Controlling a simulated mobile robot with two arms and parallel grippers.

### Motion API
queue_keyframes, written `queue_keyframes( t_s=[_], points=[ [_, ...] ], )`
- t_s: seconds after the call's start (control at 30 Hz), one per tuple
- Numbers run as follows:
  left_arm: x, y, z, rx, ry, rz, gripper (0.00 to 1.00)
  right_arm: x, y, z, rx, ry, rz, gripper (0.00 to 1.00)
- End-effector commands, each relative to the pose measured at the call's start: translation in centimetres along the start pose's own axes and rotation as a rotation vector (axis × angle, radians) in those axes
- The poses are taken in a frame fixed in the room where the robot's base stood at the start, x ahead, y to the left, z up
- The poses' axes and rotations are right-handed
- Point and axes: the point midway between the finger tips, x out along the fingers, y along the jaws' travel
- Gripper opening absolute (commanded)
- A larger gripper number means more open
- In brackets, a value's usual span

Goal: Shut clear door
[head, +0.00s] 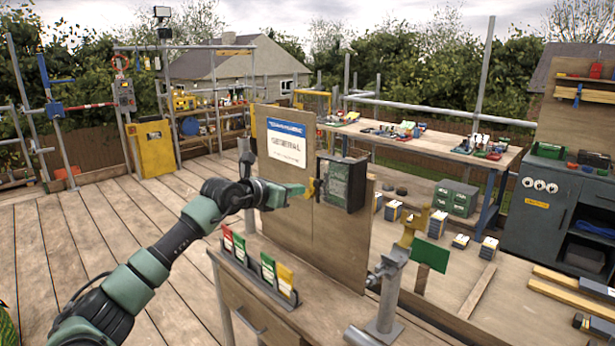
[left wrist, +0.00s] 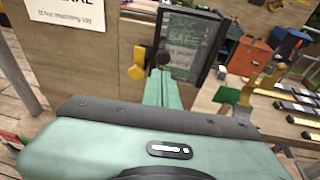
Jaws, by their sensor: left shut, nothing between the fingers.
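The clear door is a dark-framed pane (head: 346,184) on the right part of the upright wooden board (head: 340,235). It stands at an angle to the board, and greenish shapes show through it. In the left wrist view the door (left wrist: 190,47) is at upper centre. A yellow knob-like part (head: 313,187) is on the board at the left of the door; it also shows in the left wrist view (left wrist: 137,64). My left gripper (head: 302,189) is shut and empty, its tips close to the yellow part and the door's left side. Contact is unclear. My right gripper is out of view.
A sign (head: 287,142) hangs on the board. Below it, a rack of coloured packets (head: 259,268) sits on the cabinet top. A grey post with a yellow top (head: 388,285) and a green plate (head: 431,255) stand at the right. Workbenches fill the back right.

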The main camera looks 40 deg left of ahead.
Motion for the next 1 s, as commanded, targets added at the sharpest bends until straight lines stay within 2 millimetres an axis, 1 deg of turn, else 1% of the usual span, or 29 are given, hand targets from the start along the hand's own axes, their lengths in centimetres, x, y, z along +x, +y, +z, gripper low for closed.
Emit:
queue_keyframes(
  t_s=[0.03, 0.1, 0.2, 0.3, 0.47, 0.77, 1.0],
  points=[
    [1.0, -0.2, 0.6, -0.005, -0.002, -0.004, 0.0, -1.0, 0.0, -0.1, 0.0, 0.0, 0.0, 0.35],
    [2.0, -0.1, 1.0, -0.005, -0.002, -0.002, 0.0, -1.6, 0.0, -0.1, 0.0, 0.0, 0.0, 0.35],
    [3.3, -0.1, 1.2, -0.004, -0.001, -0.002, 0.0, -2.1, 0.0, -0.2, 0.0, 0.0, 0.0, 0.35],
    [4.1, -0.1, 1.2, -0.002, 0.0, -0.001, 0.0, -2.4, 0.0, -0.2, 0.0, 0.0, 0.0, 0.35],
    [4.7, -0.1, 1.2, 0.001, 0.001, -0.001, 0.0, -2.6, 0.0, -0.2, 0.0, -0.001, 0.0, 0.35],
    [4.7, -0.1, 1.2, 0.001, 0.001, -0.001, 0.0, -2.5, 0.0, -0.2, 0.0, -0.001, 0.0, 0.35],
    [6.0, 0.9, 1.6, 0.0, -0.001, 0.0, 0.0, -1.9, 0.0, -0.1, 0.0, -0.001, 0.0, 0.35]
  ],
)
